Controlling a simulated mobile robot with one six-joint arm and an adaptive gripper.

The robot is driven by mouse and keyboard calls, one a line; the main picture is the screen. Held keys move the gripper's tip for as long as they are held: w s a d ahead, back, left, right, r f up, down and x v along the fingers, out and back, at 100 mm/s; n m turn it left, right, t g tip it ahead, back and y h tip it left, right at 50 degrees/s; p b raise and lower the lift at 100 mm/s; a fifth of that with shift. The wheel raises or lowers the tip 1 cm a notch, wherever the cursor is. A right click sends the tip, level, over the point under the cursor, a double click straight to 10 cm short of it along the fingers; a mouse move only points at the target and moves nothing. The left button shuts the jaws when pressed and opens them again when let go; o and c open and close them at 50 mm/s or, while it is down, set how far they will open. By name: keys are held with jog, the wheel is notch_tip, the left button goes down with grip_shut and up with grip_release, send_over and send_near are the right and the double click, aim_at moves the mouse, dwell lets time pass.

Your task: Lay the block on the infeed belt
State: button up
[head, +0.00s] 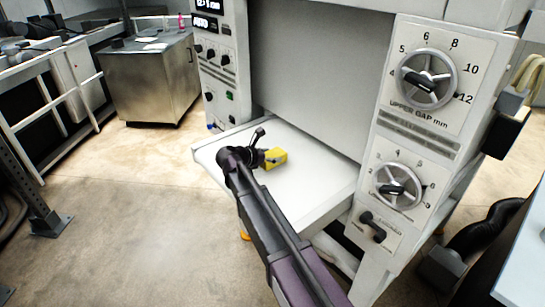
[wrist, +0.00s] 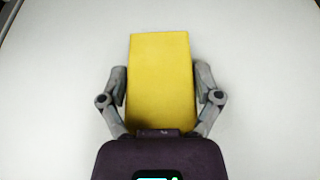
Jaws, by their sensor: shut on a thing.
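The yellow block (head: 277,157) is over the white infeed belt (head: 315,188) in the head view, near the belt's left part. In the wrist view the block (wrist: 160,80) lies between both fingers of my gripper (wrist: 161,88), which is shut on its sides. The belt's white surface (wrist: 60,90) fills the background there. My gripper (head: 268,157) also shows in the head view at the end of my arm, partly hidden by the wrist. I cannot tell whether the block touches the belt or is just above it.
The machine's right panel carries an upper gap dial (head: 428,79) and a lower dial (head: 399,188). A left panel (head: 222,75) with knobs stands beside the belt. A steel cabinet (head: 150,80) is at the back left. Much of the belt is bare.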

jog(key=shift+f, duration=0.15)
jog(key=o, duration=1.1)
jog(key=shift+r, duration=0.3)
jog(key=p+v, duration=0.4)
jog(key=v, duration=0.8)
jog(key=shift+s+p, duration=0.1)
jog(key=shift+p, duration=0.2)
jog(key=shift+f, duration=0.1)
